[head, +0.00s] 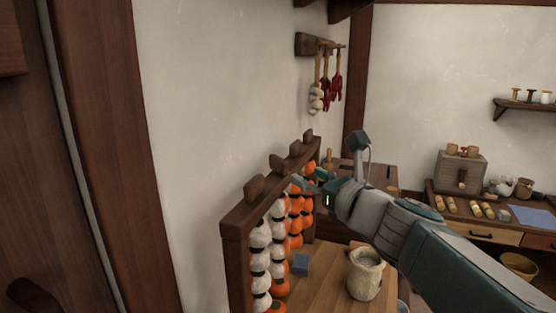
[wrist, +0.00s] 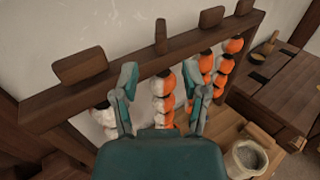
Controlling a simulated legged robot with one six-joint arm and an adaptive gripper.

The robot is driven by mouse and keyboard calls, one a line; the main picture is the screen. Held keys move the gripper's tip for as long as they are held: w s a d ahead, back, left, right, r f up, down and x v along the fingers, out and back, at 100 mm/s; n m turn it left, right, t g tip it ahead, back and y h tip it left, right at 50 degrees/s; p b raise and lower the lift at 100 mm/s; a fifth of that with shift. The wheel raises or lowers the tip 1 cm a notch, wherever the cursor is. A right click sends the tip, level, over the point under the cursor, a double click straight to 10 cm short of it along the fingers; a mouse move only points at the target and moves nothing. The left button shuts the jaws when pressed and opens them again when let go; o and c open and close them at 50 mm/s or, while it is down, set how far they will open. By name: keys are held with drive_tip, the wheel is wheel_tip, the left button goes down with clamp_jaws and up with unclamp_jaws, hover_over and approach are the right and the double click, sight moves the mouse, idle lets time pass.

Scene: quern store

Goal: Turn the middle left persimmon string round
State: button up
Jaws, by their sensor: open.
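The middle left persimmon string (wrist: 163,88) hangs second from the left on a dark wooden rack in the wrist view. Its left side is white and its right side orange. The wooden tab (wrist: 161,36) above it stands narrow side on, unlike the broad tab at left. My gripper (wrist: 165,84) is open, with its fingers to the left and right of this string in the picture. I cannot tell whether they touch it. In the head view my gripper (head: 306,179) is at the rack, and my arm hides part of the strings.
A mostly white string (wrist: 103,116) hangs at left. Orange strings (wrist: 229,62) hang at right, close beside the right finger. The rack's top beam (wrist: 125,78) runs above the strings.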

sight(278, 157)
drive_tip(key=x, duration=1.1)
drive_tip(key=shift+f, duration=0.1)
drive_tip(key=shift+d, duration=0.1)
clamp_jaws()
